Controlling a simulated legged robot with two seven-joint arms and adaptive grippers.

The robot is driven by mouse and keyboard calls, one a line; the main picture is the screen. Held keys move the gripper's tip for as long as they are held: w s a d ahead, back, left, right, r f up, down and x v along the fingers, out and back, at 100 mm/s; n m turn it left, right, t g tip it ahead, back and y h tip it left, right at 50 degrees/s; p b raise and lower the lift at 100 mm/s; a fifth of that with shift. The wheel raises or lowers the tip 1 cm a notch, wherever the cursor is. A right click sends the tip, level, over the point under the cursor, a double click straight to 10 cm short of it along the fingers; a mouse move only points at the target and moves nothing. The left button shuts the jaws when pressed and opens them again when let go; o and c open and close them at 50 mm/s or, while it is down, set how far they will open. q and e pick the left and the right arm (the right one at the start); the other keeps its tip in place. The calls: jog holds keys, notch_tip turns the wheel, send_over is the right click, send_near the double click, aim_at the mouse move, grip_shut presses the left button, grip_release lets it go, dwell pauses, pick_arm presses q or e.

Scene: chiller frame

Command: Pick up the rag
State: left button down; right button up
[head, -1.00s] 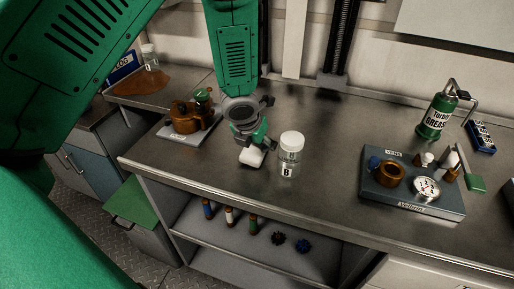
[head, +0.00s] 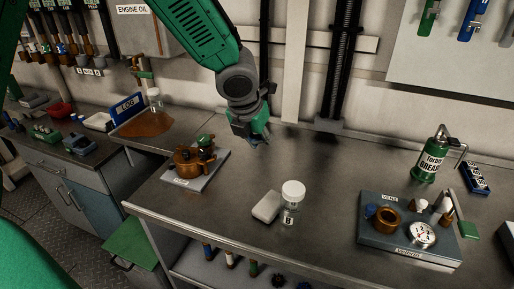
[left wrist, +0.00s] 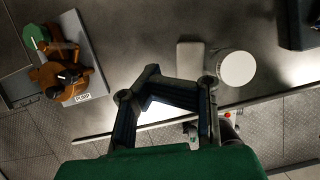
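A flat brown patch with an irregular outline, which looks like the rag (head: 143,124), lies on the left part of the counter in front of the blue LOG binder (head: 128,107). A small white-capped jar (head: 154,97) stands at its back edge. My left gripper (head: 250,132) hangs above the counter, to the right of the rag and behind the pump plate. It is apart from the rag. In the left wrist view its fingers (left wrist: 165,108) are spread with nothing seen between them. The rag does not show in that view. My right gripper is not in view.
The pump on its plate (head: 205,181) stands between the rag and the counter's front edge. A pale block (head: 266,206) lies beside jar B (head: 289,214). The valve tray (head: 370,247) and grease can (head: 430,160) stand at right.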

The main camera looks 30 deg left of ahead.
pick_arm(q)
jog(key=shift+c, duration=2.3)
grip_release()
